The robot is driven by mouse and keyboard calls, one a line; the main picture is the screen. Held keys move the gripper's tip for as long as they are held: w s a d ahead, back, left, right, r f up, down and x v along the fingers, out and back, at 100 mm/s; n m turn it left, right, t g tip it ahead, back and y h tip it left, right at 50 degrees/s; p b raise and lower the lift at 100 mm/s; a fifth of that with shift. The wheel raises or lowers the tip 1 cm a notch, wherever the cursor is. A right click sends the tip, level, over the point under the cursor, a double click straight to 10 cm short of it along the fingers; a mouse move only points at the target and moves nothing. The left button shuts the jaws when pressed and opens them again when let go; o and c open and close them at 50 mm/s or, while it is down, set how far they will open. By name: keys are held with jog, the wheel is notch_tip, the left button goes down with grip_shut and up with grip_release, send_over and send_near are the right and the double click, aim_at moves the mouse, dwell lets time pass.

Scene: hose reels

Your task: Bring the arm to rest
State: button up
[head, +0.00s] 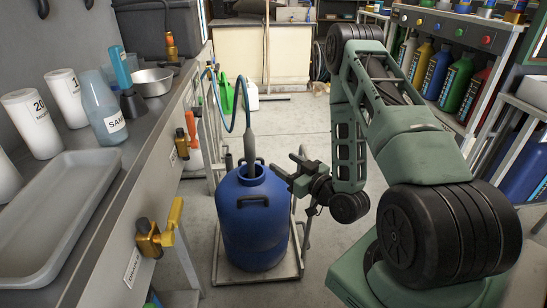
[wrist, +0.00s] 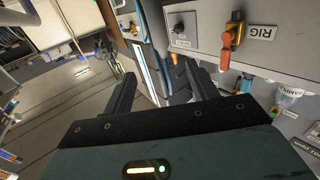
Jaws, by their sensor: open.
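My gripper (head: 297,170) is at the end of my folded green arm in the head view, just right of the blue drum's top. Its jaws are open, pointing left. In the wrist view the two dark fingers (wrist: 153,88) stand apart with nothing held between them. I cannot tell from the head view whether a finger touches the blue drum (head: 255,220).
The blue drum stands on a low wheeled platform (head: 230,276) with a hose nozzle (head: 249,150) in its mouth. At left is a counter with a grey tray (head: 58,215) and a yellow-handled valve (head: 150,238). Shelves of coloured bottles (head: 455,88) stand at right.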

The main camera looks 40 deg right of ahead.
jog(key=w+a+r+n+g+y, duration=0.1)
jog(key=w+a+n+g+y, duration=0.15)
jog(key=a+g, duration=0.45)
jog(key=w+a+r+n+g+y, duration=0.1)
jog(key=a+n+g, duration=0.15)
jog(key=a, duration=0.95)
jog(key=s+a+r+n+g+h, duration=0.1)
jog(key=s+a+r+g, duration=0.25)
jog(key=s, duration=0.45)
jog(key=s+a+r+n+g+h, duration=0.15)
jog(key=s+a+r, duration=0.25)
jog(key=s, duration=0.5)
jog(key=s+a+r+g+h, duration=0.1)
jog(key=s+a+r+g, duration=0.2)
jog(key=s, duration=0.5)
notch_tip(320, 180, up, 30)
jog(key=p, duration=2.9)
jog(key=shift+s+f, duration=0.15)
jog(key=shift+f, duration=0.05)
jog(key=shift+d+g, duration=0.1)
jog(key=shift+g, duration=0.15)
